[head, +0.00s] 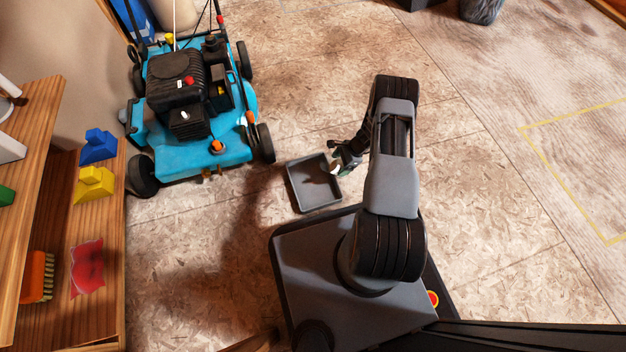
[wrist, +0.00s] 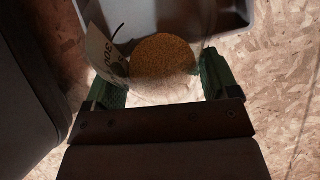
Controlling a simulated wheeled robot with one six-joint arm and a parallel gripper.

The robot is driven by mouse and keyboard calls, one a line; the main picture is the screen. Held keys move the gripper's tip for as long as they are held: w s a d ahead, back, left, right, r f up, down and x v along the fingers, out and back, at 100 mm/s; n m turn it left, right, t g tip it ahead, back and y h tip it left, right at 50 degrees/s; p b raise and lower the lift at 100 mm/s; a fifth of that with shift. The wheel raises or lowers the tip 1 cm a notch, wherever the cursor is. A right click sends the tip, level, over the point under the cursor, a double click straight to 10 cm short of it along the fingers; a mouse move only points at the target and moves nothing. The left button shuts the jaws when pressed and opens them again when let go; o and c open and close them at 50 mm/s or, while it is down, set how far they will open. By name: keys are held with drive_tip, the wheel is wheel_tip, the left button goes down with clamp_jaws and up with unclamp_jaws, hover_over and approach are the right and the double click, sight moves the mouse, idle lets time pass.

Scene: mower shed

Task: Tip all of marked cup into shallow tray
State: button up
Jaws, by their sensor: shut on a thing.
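The shallow tray (head: 314,196) is a dark grey square pan on the floor, between the mower and my base. My gripper (head: 341,166) is over the tray's right edge in the head view. In the wrist view my gripper (wrist: 160,88) is shut on the marked cup (wrist: 103,50), a clear cup with black markings on a white patch. Brown granular stuff (wrist: 165,58) shows inside the cup. The cup's tilt is hard to tell. Part of the tray (wrist: 222,14) shows beyond the cup. The bare tray floor visible in the head view looks empty.
A blue lawn mower (head: 190,110) stands left of and behind the tray. Open floor lies to the right.

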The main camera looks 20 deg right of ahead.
sight(327, 169)
drive_tip(key=shift+a+r+h+p, duration=0.1)
drive_tip(key=shift+a+h+p, duration=0.05)
drive_tip(key=shift+h+p, duration=0.3)
drive_tip(key=shift+a+h+p, duration=0.2)
drive_tip(key=shift+h+p, duration=1.15)
drive_tip(key=shift+p, duration=0.1)
drive_tip(key=shift+a+f+h+p, duration=0.2)
drive_tip(key=shift+f+h+p, duration=0.15)
drive_tip(key=shift+h+p, duration=0.55)
idle(0.4)
drive_tip(key=shift+a+f+h, duration=0.15)
drive_tip(key=shift+a+h, duration=0.1)
drive_tip(key=shift+h, duration=0.55)
drive_tip(key=shift+w+a+f+g+h+p, duration=0.1)
drive_tip(key=shift+a+f+g+h+p, duration=0.1)
drive_tip(key=shift+a+h, duration=0.25)
drive_tip(key=shift+a+f+g+h+p, duration=0.1)
drive_tip(key=shift+a+h+p, duration=0.1)
drive_tip(key=shift+a+h, duration=0.2)
idle(0.3)
drive_tip(key=shift+a+r+h, duration=0.45)
drive_tip(key=shift+r+h, duration=0.05)
drive_tip(key=shift+h, duration=0.35)
drive_tip(key=shift+w+a+r+h+b, duration=0.1)
drive_tip(key=shift+a+r+h+b, duration=0.3)
drive_tip(key=shift+h, duration=0.4)
idle(1.2)
